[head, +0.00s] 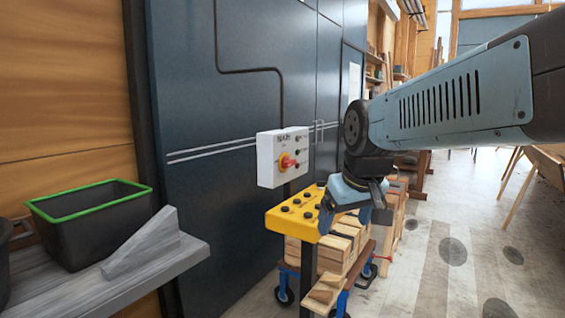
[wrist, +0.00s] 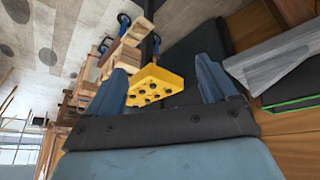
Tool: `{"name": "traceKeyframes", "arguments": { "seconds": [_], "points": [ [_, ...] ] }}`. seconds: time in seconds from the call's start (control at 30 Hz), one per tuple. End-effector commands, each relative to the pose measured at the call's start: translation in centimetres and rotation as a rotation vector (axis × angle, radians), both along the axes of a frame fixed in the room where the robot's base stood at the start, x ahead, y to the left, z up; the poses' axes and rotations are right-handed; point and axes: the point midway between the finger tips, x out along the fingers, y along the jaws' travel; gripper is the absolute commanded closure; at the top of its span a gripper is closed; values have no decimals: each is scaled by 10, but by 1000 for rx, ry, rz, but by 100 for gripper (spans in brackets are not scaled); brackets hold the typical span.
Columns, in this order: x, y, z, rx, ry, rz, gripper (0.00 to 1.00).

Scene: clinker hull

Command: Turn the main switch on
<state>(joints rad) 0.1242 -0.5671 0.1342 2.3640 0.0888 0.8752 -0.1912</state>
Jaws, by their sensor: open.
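The main switch (head: 287,161) is a red rotary handle on a yellow plate, on the front of a white box (head: 269,150). The box is fixed to the dark blue wall in the head view. The red handle looks roughly level, pointing right. Small black buttons sit to the right of it. My gripper (head: 342,217) is open and empty, to the right of the box and lower than it, apart from the switch. In the wrist view my gripper's two blue fingers (wrist: 165,85) stand wide apart. I do not make out the switch in the wrist view.
A yellow panel with black buttons (head: 285,217) stands below the box, near my gripper; it also shows in the wrist view (wrist: 163,79). Behind it is a blue-wheeled cart with stacked wood (head: 335,250). A grey shelf (head: 185,257) holds a green-rimmed black bin (head: 88,232) at left.

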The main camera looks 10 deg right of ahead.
Motion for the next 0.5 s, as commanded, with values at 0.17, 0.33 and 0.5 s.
{"name": "traceKeyframes", "arguments": {
  "seconds": [0.17,0.33,0.5],
  "points": [
    [56,15,6,-22,23,100,0],
    [109,28,6,-22,33,204,0],
    [162,37,2,-2,33,308,0]
  ]
}}
